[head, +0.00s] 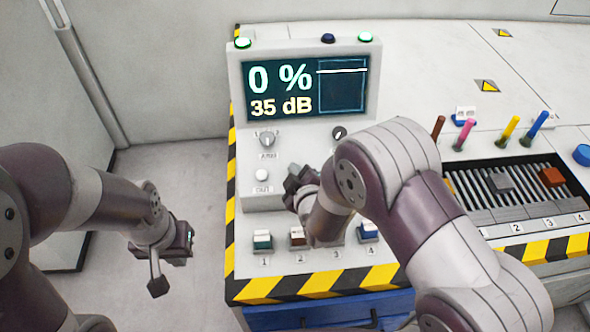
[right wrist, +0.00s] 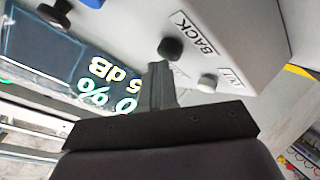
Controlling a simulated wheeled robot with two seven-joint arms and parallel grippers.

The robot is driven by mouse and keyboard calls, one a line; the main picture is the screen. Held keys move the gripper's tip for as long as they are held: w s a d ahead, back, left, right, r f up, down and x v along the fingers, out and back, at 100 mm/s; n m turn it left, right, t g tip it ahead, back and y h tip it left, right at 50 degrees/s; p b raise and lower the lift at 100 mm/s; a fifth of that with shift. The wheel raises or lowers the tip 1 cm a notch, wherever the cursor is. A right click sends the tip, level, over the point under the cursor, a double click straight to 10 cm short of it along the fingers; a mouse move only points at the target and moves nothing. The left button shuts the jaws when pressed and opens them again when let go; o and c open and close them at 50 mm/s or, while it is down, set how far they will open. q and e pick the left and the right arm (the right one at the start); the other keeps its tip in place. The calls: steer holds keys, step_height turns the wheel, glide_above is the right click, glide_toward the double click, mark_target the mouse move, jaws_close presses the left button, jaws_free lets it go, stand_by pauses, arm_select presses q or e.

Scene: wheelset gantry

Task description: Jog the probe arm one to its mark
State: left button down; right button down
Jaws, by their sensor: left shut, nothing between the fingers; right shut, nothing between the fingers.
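The grey console carries a screen (head: 305,90) reading 0 % and 35 dB, with a white line near the top of its dark right box. Below it are the ARM selector knob (head: 267,139), a dark knob (head: 338,133) and a white OUT button (head: 262,174). My right gripper (head: 292,186) is shut and empty over the panel, right of OUT. In the right wrist view its shut fingers (right wrist: 160,85) are close to a black button (right wrist: 171,47) marked BACK and a white button (right wrist: 208,83); contact is unclear. My left gripper (head: 157,284) is shut, left of the console. I cannot identify probe arm one.
Numbered switches, green (head: 262,240), brown (head: 297,236) and blue (head: 368,231), line the front panel; my right arm hides part of the row. At right are a slotted tray (head: 500,215) and several coloured pegs (head: 509,128). The floor left of the console is clear.

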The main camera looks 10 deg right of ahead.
steer(key=shift+s+r+p, duration=0.35)
steer(key=shift+r+p, duration=0.25)
steer(key=shift+r, duration=0.1)
steer(key=r+p, duration=0.1)
steer(key=s+r+p, duration=0.1)
steer(key=r+p, duration=0.1)
steer(key=s+r+p, duration=0.1)
steer(key=shift+r, duration=0.3)
stand_by(1.4)
